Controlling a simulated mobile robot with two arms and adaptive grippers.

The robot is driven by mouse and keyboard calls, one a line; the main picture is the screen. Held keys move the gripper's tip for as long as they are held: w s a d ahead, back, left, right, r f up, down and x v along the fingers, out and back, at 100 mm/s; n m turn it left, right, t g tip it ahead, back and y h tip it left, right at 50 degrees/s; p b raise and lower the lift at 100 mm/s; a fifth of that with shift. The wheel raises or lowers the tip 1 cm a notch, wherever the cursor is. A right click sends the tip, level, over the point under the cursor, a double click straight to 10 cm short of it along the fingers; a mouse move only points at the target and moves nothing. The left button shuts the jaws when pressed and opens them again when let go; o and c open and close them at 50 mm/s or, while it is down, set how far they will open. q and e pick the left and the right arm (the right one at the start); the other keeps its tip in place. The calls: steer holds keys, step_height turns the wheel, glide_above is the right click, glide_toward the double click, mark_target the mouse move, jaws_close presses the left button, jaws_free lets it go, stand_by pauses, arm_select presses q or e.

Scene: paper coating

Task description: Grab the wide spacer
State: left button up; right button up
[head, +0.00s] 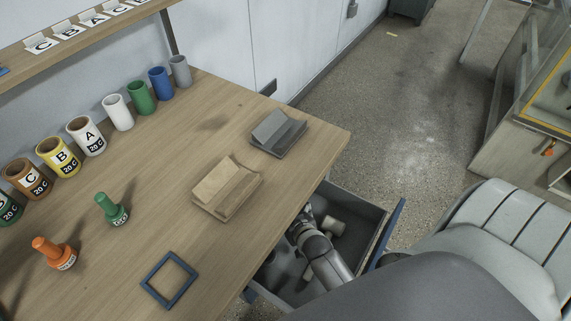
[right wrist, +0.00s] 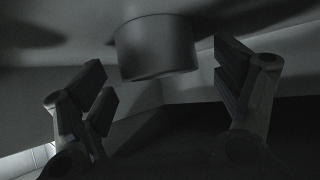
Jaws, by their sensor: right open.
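The drawer (head: 375,240) under the table is open. In the right wrist view my right gripper (right wrist: 165,75) is open. A wide dark-grey cylinder (right wrist: 157,48), which looks like the wide spacer, appears between and beyond the fingers, with gaps on both sides. My left gripper is not in view.
The drawer walls and table edge close in around my right arm. On the table are a blue square frame (head: 169,279), a wooden block (head: 226,190), a grey block (head: 278,134), green (head: 111,209) and orange (head: 54,253) stamps, and several coloured cups along the wall.

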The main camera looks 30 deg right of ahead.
steer(key=shift+c, duration=0.3)
steer(key=c, duration=1.1)
steer(key=shift+o, duration=0.2)
